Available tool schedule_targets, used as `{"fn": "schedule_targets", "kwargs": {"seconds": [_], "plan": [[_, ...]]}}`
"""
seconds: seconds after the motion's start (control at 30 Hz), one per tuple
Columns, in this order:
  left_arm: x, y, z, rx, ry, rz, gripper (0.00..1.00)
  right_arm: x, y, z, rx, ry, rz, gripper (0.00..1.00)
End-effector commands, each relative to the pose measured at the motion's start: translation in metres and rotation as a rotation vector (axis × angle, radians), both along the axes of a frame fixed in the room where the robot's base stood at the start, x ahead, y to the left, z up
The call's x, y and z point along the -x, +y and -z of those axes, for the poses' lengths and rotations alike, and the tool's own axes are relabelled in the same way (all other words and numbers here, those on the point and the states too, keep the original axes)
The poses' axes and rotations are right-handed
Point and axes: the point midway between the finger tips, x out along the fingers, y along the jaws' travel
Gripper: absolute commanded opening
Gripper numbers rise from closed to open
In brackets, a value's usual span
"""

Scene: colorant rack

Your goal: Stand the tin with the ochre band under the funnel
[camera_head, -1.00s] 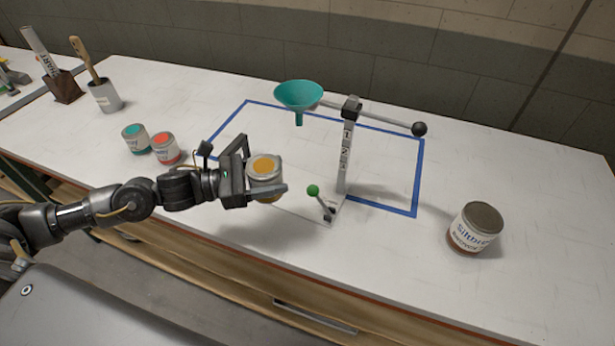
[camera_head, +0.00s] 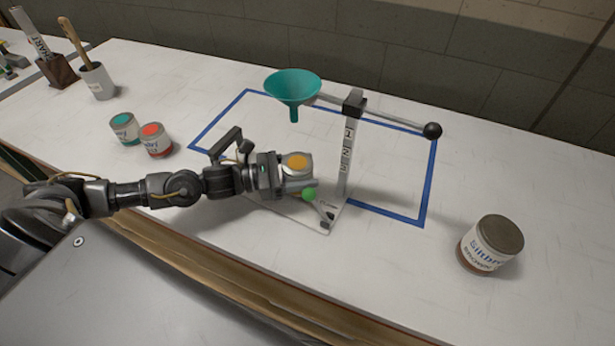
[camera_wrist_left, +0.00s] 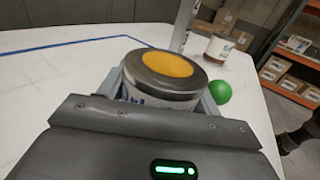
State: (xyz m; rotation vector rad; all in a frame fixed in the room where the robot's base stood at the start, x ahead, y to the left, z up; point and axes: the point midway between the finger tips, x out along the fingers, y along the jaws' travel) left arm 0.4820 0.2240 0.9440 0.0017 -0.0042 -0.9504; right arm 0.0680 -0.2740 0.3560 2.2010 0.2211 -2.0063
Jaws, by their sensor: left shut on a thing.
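The ochre tin (camera_head: 297,164), with an ochre disc on its grey lid, is held upright by my left gripper (camera_head: 289,177), which is shut on it. It also shows in the left wrist view (camera_wrist_left: 165,75) between the fingers. The teal funnel (camera_head: 293,88) hangs from a stand (camera_head: 346,150) above and behind the tin, its spout pointing down. In the head view the tin is in front of and below the spout; its exact height above the base plate (camera_head: 300,213) is unclear. My right gripper is out of view.
A green ball-ended lever (camera_head: 309,195) is close by the tin. Teal-lidded (camera_head: 124,127) and red-lidded (camera_head: 155,139) tins stand left. A large tin (camera_head: 490,243) stands right. A blue outline (camera_head: 392,213) marks the table. A black knob (camera_head: 432,130) ends the stand's arm.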

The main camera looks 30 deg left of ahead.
Motion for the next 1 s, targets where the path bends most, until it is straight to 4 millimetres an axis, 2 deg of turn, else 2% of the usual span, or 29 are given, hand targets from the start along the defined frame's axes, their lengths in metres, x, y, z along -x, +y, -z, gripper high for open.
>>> {"fn": "schedule_targets", "kwargs": {"seconds": [0.03, 0.1, 0.37, 0.53, 0.57, 0.7, 1.0], "plan": [[0.002, 0.002, 0.016, -0.002, 0.006, -0.004, 0.37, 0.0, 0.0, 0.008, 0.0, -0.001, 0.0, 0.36], [0.002, 0.004, 0.024, -0.001, 0.003, -0.008, 0.37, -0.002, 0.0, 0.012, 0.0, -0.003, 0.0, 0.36], [0.002, 0.004, 0.025, 0.0, 0.001, -0.007, 0.37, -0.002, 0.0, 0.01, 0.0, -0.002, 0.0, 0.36], [0.002, 0.003, 0.03, 0.0, 0.001, -0.007, 0.37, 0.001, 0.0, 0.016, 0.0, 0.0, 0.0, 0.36], [0.002, 0.004, 0.029, -0.001, 0.002, -0.007, 0.66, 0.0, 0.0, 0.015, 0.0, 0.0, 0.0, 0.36], [0.003, 0.004, 0.028, 0.0, 0.003, -0.007, 0.85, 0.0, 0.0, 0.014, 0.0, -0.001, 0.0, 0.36], [0.002, 0.004, 0.027, -0.001, 0.002, -0.007, 0.86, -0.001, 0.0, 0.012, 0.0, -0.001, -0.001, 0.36]]}}
